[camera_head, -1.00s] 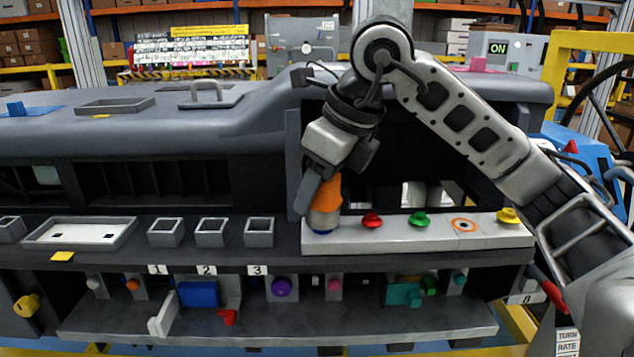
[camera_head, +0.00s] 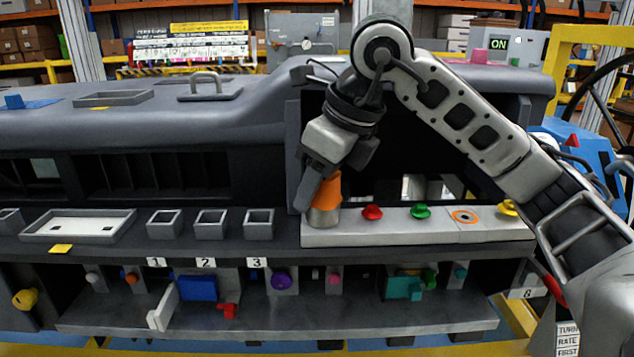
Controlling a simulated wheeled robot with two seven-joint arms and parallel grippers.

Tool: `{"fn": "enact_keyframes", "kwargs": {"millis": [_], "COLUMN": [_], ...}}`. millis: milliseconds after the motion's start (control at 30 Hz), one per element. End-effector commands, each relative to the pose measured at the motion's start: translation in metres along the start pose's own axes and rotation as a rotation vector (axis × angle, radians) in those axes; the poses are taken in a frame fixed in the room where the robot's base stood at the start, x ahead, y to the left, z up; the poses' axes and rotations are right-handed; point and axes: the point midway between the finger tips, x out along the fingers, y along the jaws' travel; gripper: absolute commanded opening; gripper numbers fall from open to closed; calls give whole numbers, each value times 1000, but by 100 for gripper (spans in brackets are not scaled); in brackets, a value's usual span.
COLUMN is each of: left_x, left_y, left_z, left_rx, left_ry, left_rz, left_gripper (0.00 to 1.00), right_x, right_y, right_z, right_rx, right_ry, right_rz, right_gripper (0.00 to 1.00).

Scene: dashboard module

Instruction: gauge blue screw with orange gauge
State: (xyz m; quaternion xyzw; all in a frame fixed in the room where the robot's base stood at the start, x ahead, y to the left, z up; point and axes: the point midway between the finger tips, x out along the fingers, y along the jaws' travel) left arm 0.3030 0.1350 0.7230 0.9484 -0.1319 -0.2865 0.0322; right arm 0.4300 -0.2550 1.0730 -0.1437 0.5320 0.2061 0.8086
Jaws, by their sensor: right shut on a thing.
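The orange gauge (camera_head: 326,192), with a greyish metallic lower end, stands nearly upright at the left end of a light grey strip (camera_head: 390,235). My right gripper (camera_head: 318,184) is shut on its upper part from above, and its finger covers the gauge's left side. The blue screw is not visible. The gauge's lower end hides that spot on the strip, so I cannot tell whether it is around the screw. My left gripper is not in view.
A red screw (camera_head: 372,213), a green screw (camera_head: 420,212), an orange ring (camera_head: 464,217) and a yellow screw (camera_head: 508,208) line the strip rightward. Three small open bins (camera_head: 210,223) stand to the left. A dark panel wall (camera_head: 294,150) rises close left of the gripper.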

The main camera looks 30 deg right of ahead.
Motion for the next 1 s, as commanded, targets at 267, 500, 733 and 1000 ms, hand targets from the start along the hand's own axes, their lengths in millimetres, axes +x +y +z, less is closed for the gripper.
{"fn": "enact_keyframes", "kwargs": {"millis": [267,500,733,1000], "left_x": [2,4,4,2], "left_y": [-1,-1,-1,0], "left_z": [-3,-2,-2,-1], "left_rx": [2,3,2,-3], "left_ry": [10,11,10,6], "left_rz": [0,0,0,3], "left_gripper": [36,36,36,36], "right_x": [1,4,3,-3], "right_y": [0,0,0,0], "right_z": [0,-2,-1,-1], "right_rx": [0,0,0,0], "right_ry": [-1,-1,-1,-1], "right_rz": [0,0,0,-1], "right_gripper": [16,16,66,66]}}
